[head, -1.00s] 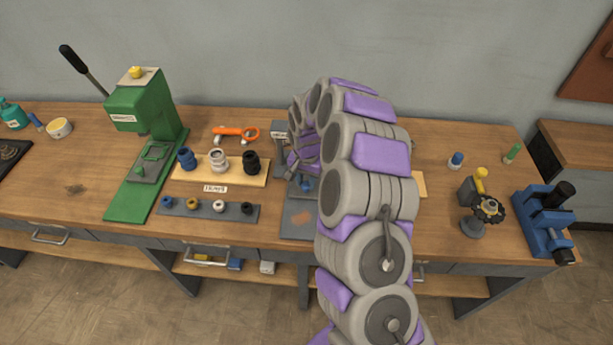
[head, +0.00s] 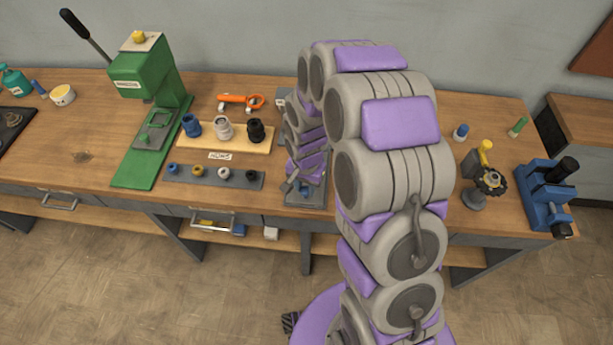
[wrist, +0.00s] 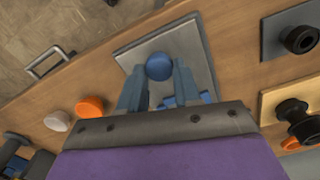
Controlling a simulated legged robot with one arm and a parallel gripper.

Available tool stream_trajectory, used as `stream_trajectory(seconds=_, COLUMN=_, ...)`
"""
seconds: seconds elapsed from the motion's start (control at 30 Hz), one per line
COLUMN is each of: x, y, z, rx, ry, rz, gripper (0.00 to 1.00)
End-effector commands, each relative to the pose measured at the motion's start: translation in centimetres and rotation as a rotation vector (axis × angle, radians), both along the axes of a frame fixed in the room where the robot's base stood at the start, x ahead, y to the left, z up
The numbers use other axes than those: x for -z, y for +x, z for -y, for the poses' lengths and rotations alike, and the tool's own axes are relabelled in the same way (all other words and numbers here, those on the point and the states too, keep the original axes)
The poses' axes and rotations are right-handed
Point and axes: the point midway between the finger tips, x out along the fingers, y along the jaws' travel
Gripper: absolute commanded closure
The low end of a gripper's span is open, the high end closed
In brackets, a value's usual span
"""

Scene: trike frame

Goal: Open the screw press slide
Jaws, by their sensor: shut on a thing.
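The screw press's grey plate (head: 308,203) is at the middle of the bench, largely hidden by my arm in the head view. In the wrist view the same grey plate (wrist: 200,55) lies under my gripper, with a round blue knob (wrist: 158,66) on it. My gripper (wrist: 157,80) is shut on the blue knob, with one finger on each side. My gripper also shows in the head view (head: 292,186), low over the plate. The upper press and most of the slide are hidden.
A green arbor press (head: 150,95) stands at the left. Near it are a wooden board (head: 258,142) with sockets and a grey strip (head: 240,182) with small caps. A blue vise (head: 545,205) is at the right edge. The bench front is clear.

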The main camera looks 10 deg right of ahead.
Motion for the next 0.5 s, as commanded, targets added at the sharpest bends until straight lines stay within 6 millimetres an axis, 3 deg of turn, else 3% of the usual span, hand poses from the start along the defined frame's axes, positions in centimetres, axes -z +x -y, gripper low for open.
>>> stream_trajectory(seconds=0.4, x=-0.04, y=-0.14, z=-0.15, rx=-0.001, ry=0.001, rz=0.002, gripper=1.0)
stream_trajectory(seconds=0.43, x=-0.04, y=-0.14, z=-0.15, rx=-0.001, ry=0.001, rz=0.002, gripper=0.65)
stream_trajectory(seconds=0.5, x=-0.04, y=-0.14, z=-0.14, rx=-0.001, ry=0.001, rz=0.002, gripper=0.58)
